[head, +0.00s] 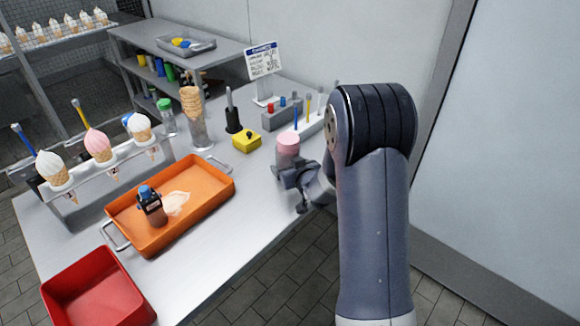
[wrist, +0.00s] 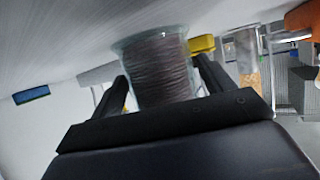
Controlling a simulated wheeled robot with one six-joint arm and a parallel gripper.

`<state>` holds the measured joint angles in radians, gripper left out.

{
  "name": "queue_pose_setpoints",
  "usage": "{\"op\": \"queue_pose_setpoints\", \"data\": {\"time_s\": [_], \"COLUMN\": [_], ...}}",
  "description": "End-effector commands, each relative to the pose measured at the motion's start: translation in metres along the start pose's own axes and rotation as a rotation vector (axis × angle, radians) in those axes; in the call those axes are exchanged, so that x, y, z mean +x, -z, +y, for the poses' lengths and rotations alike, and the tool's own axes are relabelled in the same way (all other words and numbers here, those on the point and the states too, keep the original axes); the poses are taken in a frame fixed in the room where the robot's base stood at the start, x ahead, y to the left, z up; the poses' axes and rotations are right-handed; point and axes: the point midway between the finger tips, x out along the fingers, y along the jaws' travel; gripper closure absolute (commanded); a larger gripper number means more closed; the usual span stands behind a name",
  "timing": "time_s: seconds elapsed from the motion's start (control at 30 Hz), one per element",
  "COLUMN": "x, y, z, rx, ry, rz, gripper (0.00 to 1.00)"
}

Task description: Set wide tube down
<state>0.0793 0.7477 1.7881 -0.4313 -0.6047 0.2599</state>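The wide tube is a short, broad cylinder with a pink top (head: 288,143) in the head view, at the right edge of the steel table. In the wrist view, the wide tube (wrist: 160,70) looks glassy with dark brown contents and stands between my two fingers. My gripper (head: 290,172) reaches it from the right. Its fingers, seen in the wrist view (wrist: 160,85), lie along both sides of the tube and appear shut on it. The tube looks upright in the head view. I cannot tell whether its base touches the table, because my gripper hides its lower part.
Behind the tube are a grey holder block (head: 283,114), a white rack with thin tubes (head: 306,127) and a yellow box (head: 246,141). An orange tray (head: 207,177) with a dark bottle (head: 152,208) lies left. Bare table (head: 225,222) lies between tray and front edge.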

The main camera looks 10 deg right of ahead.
Motion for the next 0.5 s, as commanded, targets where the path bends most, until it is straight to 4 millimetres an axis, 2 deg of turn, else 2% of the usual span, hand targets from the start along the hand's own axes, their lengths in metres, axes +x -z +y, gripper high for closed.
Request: {"op": "queue_pose_setpoints", "data": {"time_s": [0.1,0.43,0.5], "x": [-0.0001,-0.0018,-0.0086], "y": [0.0002,0.0043,0.0032], "z": [0.0,0.0,0.0004], "rx": [0.0,0.0,0.0], "ry": [0.0,0.0,-0.001], "rz": [0.0,0.0,0.001], "gripper": [0.15,0.15,0.15]}}
